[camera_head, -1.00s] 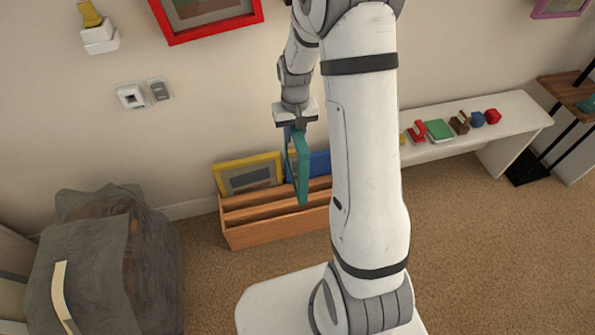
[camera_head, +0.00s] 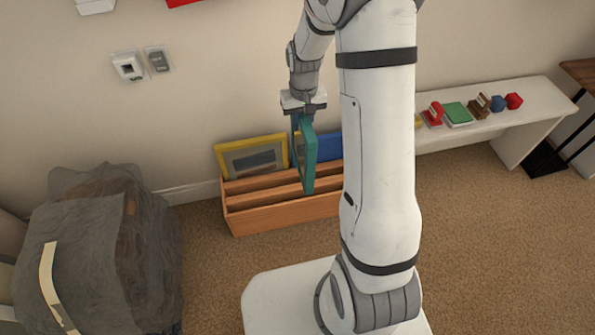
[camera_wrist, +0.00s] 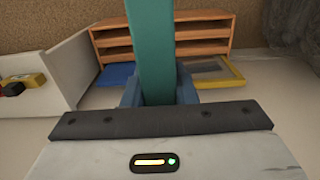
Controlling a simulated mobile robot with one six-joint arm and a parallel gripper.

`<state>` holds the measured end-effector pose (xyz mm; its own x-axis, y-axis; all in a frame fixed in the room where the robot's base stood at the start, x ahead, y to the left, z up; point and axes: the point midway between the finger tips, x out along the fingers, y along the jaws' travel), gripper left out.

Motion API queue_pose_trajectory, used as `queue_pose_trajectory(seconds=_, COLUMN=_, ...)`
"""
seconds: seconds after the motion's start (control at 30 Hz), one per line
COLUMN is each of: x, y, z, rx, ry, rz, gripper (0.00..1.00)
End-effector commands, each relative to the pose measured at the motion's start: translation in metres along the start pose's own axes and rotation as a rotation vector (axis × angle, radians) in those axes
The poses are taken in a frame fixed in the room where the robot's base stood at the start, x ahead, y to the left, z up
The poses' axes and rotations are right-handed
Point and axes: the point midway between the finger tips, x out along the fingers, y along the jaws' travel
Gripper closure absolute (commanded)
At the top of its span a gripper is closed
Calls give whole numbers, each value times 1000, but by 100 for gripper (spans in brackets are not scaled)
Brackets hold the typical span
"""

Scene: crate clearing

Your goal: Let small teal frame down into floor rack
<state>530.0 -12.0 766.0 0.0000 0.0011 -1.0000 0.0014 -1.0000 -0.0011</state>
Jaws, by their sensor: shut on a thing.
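The small teal frame (camera_head: 309,155) hangs upright, seen nearly edge-on, from my gripper (camera_head: 301,112), which is shut on its top edge. The frame's lower end shows in front of the wooden floor rack (camera_head: 262,218); from this angle I cannot tell whether it is inside a slot or above it. In the wrist view the teal frame (camera_wrist: 152,45) runs away from the blue fingers of my gripper (camera_wrist: 160,92) towards the rack (camera_wrist: 112,42). A yellow frame (camera_head: 222,148) and a blue frame (camera_head: 327,147) stand in the rack's back part. My arm hides the rack's right end.
A grey bag (camera_head: 85,255) stands on the carpet at the left. A white bench (camera_head: 480,128) at the right bears several small things, among them a green book (camera_head: 457,114) and a red block (camera_head: 514,101).

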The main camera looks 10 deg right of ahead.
Motion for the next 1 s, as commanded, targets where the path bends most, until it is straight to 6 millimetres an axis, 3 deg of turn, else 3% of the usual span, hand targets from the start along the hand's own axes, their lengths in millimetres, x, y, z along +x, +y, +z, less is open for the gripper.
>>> queue_pose_trajectory(seconds=0.03, x=22, y=0, z=-1, rx=0, ry=2, rz=0, gripper=100)
queue_pose_trajectory(seconds=0.7, x=154, y=0, z=-8, rx=0, ry=1, rz=1, gripper=100)
queue_pose_trajectory(seconds=1.0, x=195, y=0, z=-11, rx=0, ry=2, rz=1, gripper=100)
